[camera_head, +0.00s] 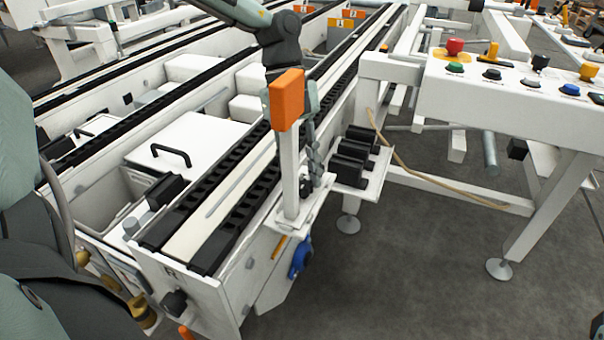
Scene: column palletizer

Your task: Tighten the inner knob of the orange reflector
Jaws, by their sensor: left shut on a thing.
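The orange reflector (286,100) is an upright block on top of a white post (291,180) at the near end of the conveyor. My left gripper (316,182) hangs down just to the right of the reflector and post, its grey fingers pointing toward the bracket at the post's foot. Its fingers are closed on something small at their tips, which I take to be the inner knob. The knob itself is hidden, and the reflector and post cover part of the gripper.
A blue knob (300,258) sits on the side below the post. Black rollers or blocks (352,157) stand on a white shelf right of the gripper. A control panel (510,90) with coloured buttons stands at the right. The grey floor (400,270) in front is clear.

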